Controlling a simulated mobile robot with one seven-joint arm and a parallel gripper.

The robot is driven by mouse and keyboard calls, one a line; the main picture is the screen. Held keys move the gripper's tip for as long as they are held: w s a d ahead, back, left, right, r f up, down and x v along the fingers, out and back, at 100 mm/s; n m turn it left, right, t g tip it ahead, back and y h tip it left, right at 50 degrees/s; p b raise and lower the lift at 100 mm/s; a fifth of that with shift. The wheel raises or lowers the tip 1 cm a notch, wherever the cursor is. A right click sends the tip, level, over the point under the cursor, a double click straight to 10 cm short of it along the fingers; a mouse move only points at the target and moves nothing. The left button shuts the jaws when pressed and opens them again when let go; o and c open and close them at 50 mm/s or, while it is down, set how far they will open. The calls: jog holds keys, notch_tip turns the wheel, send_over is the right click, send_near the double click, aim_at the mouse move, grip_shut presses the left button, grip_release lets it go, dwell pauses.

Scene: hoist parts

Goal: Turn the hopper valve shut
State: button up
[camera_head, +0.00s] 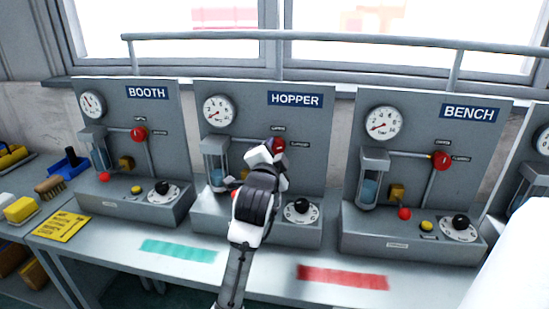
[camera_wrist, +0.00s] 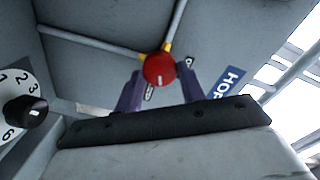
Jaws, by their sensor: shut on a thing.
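The middle panel carries a blue HOPPER sign (camera_head: 295,99). Its red valve knob (camera_head: 278,144) is partly hidden behind my gripper (camera_head: 266,156) in the head view. In the wrist view the round red valve knob (camera_wrist: 159,69), with a short white mark on its face, sits between the two purple fingers of my gripper (camera_wrist: 159,85). The fingers are shut on it. Grey pipes with yellow at their ends meet behind the knob. Small labels beside the valve are too small to read surely.
The BOOTH panel (camera_head: 128,120) stands to the left and the BENCH panel (camera_head: 425,130) to the right, with similar red valves. The hopper panel has a gauge (camera_head: 218,110), a glass cylinder (camera_head: 216,165) and a black-knobbed dial (camera_head: 302,208). A rail (camera_head: 350,39) runs above.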

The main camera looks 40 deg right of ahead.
jog(key=shift+m+b, duration=0.8)
jog(key=shift+m, duration=1.2)
jog(key=o, duration=1)
jog(key=shift+s+a, duration=0.1)
jog(key=b+v, duration=0.3)
jog(key=v, duration=1)
jog(key=shift+s+a, duration=0.15)
jog(key=shift+s, duration=0.05)
